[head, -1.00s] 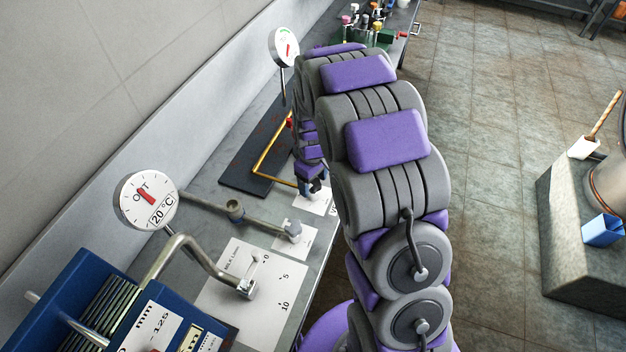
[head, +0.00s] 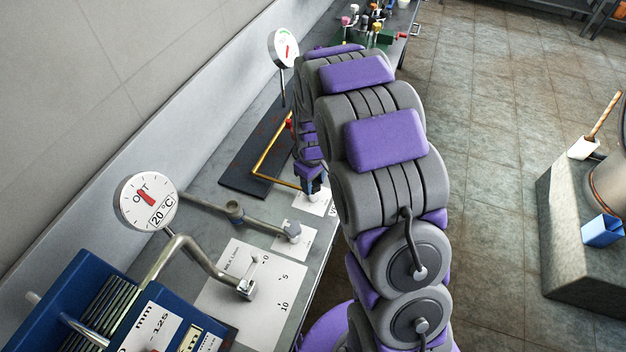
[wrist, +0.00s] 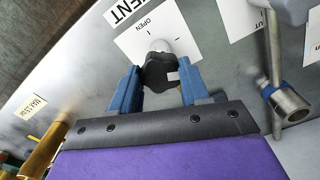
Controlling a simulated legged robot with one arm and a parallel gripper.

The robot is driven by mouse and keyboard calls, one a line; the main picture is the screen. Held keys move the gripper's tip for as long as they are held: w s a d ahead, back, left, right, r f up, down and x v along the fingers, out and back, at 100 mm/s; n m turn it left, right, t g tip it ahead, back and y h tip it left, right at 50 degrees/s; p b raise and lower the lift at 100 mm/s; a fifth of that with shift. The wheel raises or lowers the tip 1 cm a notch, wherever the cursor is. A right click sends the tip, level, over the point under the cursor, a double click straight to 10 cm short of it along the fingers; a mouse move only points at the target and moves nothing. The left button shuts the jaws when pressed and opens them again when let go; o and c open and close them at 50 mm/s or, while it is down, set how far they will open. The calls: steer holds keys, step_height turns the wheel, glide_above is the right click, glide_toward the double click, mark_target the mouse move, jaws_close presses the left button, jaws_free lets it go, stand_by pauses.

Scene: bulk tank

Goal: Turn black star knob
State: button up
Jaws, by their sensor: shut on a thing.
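The black star knob (wrist: 158,74) shows in the wrist view, on a rounded metal stem in front of a white plate (wrist: 135,45) marked "OPEN". My gripper (wrist: 157,84) has its two blue fingers on either side of the knob, shut on it. In the head view my gripper (head: 311,186) is small and partly behind my arm, low over the bench beside a white label. The knob itself is hidden there.
A yellow pipe (head: 262,160) on a dark panel lies left of my gripper. A round dial (head: 284,49) stands behind, another dial (head: 148,202) nearer. In the wrist view a metal pipe end with a blue ring (wrist: 286,104) is close on the right.

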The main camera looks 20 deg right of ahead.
steer(key=m+p, duration=0.3)
steer(key=m, duration=0.3)
steer(key=shift+r+p, duration=0.15)
steer(key=shift+p, duration=0.2)
steer(key=m+p, duration=0.1)
steer(key=m, duration=0.3)
steer(key=shift+p, duration=0.4)
steer(key=shift+m+p, duration=0.7)
steer(key=shift+m, duration=1)
steer(key=o, duration=1.1)
steer(key=shift+a, duration=0.1)
steer(key=shift+c, duration=0.2)
step_height(320, 180, up, 17)
steer(key=p, duration=0.1)
